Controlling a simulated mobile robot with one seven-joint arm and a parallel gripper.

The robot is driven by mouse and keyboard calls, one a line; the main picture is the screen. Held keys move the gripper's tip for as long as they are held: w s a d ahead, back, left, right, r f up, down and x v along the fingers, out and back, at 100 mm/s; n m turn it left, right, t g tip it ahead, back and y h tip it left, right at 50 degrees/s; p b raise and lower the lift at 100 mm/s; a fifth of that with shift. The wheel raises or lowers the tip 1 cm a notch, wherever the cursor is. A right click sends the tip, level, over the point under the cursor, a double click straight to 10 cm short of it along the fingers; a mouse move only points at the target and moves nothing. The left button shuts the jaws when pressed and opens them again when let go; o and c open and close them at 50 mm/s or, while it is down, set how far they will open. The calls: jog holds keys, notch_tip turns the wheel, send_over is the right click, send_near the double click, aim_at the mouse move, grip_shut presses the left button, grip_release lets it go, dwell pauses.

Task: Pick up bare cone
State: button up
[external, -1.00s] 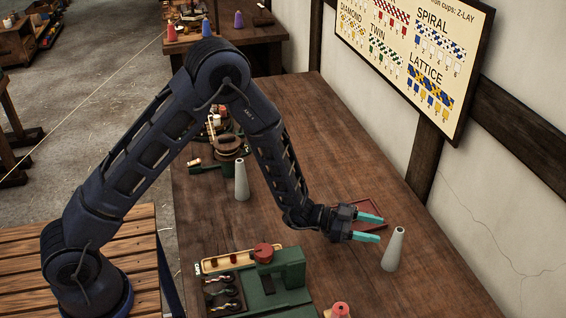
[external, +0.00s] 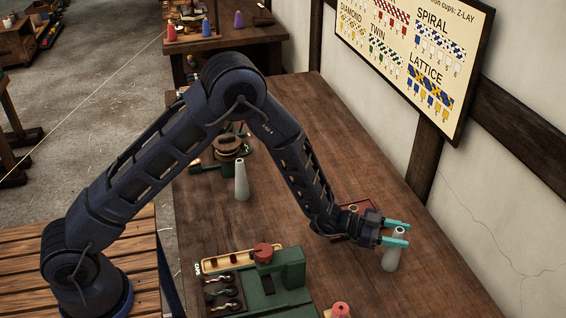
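A bare grey cone (external: 392,257) stands upright on the workbench at the right. My gripper (external: 402,233) is at the cone's upper part, its teal fingers apart. The fingers appear to lie on either side of the cone's top, with the near finger covering part of it. I cannot tell whether they touch it. A second bare grey cone (external: 241,182) stands upright farther left on the bench, clear of my gripper.
A dark red tray (external: 368,207) lies behind my gripper. A green machine (external: 280,276) and a red-topped spool (external: 340,310) are at the front. The wall and a pattern board (external: 415,50) border the bench's right side. Bare bench lies between.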

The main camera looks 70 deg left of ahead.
grip_shut()
jog(key=shift+r, duration=0.15)
